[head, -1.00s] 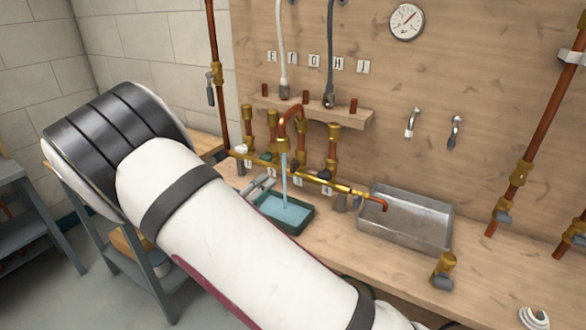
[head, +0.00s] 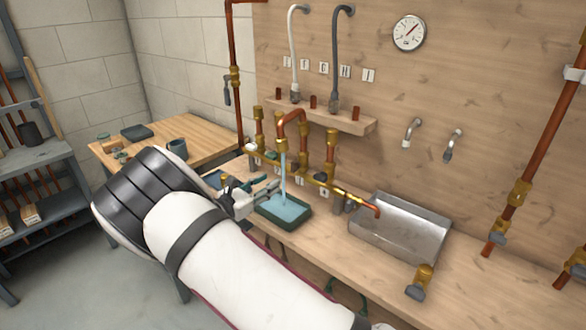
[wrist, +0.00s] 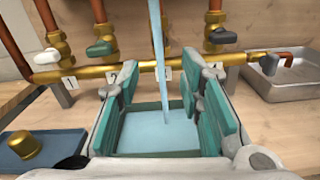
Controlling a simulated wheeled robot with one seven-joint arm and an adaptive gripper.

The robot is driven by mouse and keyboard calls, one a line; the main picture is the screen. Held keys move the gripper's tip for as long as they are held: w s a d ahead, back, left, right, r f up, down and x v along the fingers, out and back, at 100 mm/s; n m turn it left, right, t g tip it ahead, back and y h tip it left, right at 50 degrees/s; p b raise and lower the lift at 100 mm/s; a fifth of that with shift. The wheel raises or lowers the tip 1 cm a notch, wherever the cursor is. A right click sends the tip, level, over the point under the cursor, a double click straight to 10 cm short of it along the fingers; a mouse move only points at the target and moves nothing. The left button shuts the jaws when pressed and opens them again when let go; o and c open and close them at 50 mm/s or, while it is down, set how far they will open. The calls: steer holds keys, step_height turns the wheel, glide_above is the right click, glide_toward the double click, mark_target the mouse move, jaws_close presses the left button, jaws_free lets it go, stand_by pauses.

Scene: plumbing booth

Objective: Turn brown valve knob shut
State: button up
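A brass pipe manifold (head: 318,183) runs along the bench with several valve knobs. I cannot make out a clearly brown knob. Water (wrist: 159,60) falls from a bent copper pipe (head: 292,117) into a green tray (head: 290,228). My gripper (wrist: 162,78) is open, with teal pads apart and nothing held. In the head view my gripper (head: 262,188) is beside the tray, in front of the manifold and apart from the knobs.
A metal basin (head: 402,232) stands right of the tray. A loose brass valve (head: 420,281) is on the bench farther right. In the wrist view a brass cap (wrist: 22,144) lies on a blue mat (wrist: 55,150) at left. A side table (head: 205,140) stands back left.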

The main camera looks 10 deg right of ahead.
mark_target(292, 167)
steer(key=x, duration=1.1)
jaws_close()
